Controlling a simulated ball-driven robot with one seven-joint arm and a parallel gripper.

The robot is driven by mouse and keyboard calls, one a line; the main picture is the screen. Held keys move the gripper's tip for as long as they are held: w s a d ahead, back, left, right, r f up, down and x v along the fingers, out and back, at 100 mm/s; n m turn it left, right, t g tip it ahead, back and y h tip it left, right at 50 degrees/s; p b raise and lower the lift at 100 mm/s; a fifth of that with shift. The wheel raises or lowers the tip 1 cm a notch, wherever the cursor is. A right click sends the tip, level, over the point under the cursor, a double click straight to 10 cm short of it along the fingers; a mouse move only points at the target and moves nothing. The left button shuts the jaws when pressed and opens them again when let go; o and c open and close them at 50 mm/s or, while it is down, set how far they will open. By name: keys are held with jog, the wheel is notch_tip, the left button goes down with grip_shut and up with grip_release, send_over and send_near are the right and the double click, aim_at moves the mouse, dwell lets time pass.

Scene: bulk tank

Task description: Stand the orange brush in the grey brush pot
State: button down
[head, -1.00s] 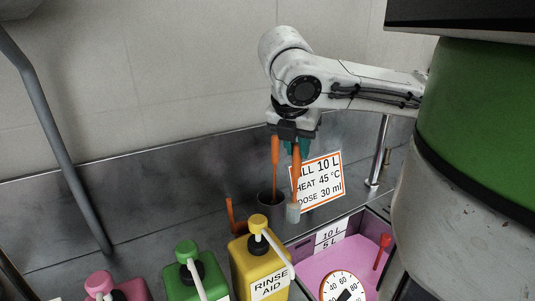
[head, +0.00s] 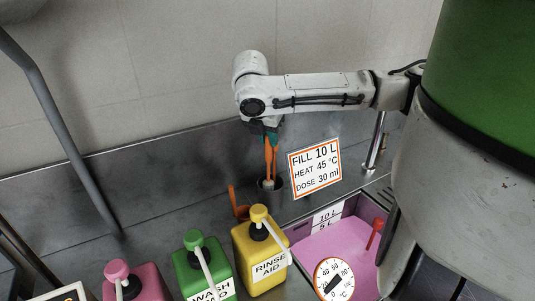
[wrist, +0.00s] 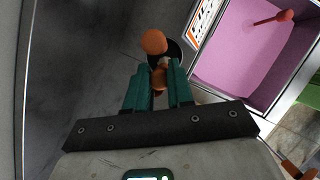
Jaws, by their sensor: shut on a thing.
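My gripper (head: 266,138) is shut on an orange brush (wrist: 159,80), whose handle end shows between the teal fingers in the wrist view. In the head view it hangs nearly upright, with its pale bristle end (head: 268,184) at the mouth of the grey brush pot (head: 270,194). How far it is inside the pot I cannot tell. The pot shows partly in the wrist view (wrist: 174,51), behind the handles.
A yellow rinse aid bottle (head: 259,252) stands in front of the pot, with an orange bent piece (head: 236,204) beside it. Green (head: 199,272) and pink (head: 135,286) bottles are further left. A sign (head: 315,168) and a tank of pink liquid (head: 345,245) lie right.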

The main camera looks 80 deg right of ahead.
aim_at(266, 151)
notch_tip(266, 151, down, 6)
jog(key=shift+r+p, duration=0.15)
jog(key=shift+p, duration=0.15)
jog(key=shift+w+d+f, duration=0.1)
jog(key=shift+f, duration=0.25)
jog(key=shift+f, duration=0.1)
jog(key=c, duration=1)
grip_release()
jog(key=b+v, duration=0.1)
jog(key=v, duration=1.1)
jog(key=shift+d, duration=0.1)
